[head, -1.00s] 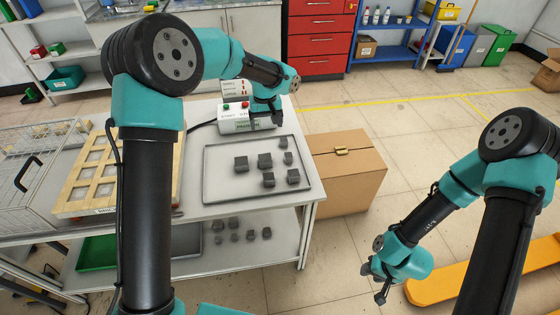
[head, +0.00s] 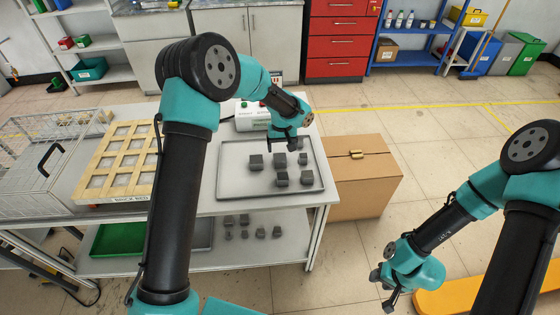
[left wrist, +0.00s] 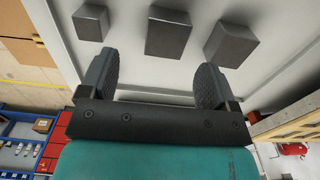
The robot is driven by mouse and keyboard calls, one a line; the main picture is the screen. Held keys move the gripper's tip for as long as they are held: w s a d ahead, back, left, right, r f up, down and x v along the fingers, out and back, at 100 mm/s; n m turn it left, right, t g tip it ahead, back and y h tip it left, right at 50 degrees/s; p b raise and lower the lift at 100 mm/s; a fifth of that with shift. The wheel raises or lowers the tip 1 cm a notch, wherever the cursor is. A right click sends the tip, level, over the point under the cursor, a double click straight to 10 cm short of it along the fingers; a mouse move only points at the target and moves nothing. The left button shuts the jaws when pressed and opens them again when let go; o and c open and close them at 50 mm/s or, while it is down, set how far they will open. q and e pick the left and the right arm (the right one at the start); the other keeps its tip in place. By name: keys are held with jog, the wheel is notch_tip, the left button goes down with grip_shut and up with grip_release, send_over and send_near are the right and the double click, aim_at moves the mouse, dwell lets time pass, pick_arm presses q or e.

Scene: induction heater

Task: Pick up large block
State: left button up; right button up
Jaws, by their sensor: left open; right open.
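Several dark grey blocks of differing size stand apart on a grey tray (head: 230,190) on the table. In the left wrist view the widest-looking block (left wrist: 168,32) lies ahead of the gap between my left fingers, with a smaller-looking block (left wrist: 91,22) to its left and another block (left wrist: 231,43) to its right. My left gripper (head: 286,143) is above the back part of the tray, open and empty; its spread fingers also show in the left wrist view (left wrist: 153,80), apart from the blocks. My right gripper (head: 386,290) is open and empty, low over the floor at the right.
A control box (head: 250,118) stands behind the tray. A wooden grid frame (head: 118,160) and a wire cage (head: 40,165) are on the table's left. More small parts lie on the lower shelf. A cardboard box (head: 362,185) stands right of the table.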

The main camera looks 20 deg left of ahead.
aim_at(280, 157)
pick_arm(q)
jog(key=shift+f, duration=0.7)
jog(key=shift+s+a+f, duration=0.1)
jog(key=shift+a+f, duration=0.1)
jog(key=shift+f, duration=1.1)
jog(key=shift+s+a+f, duration=0.1)
jog(key=shift+a+f, duration=0.05)
jog(key=shift+f, duration=1.15)
jog(key=shift+c, duration=0.3)
jog(key=shift+w+r, duration=0.1)
jog(key=c, duration=1.4)
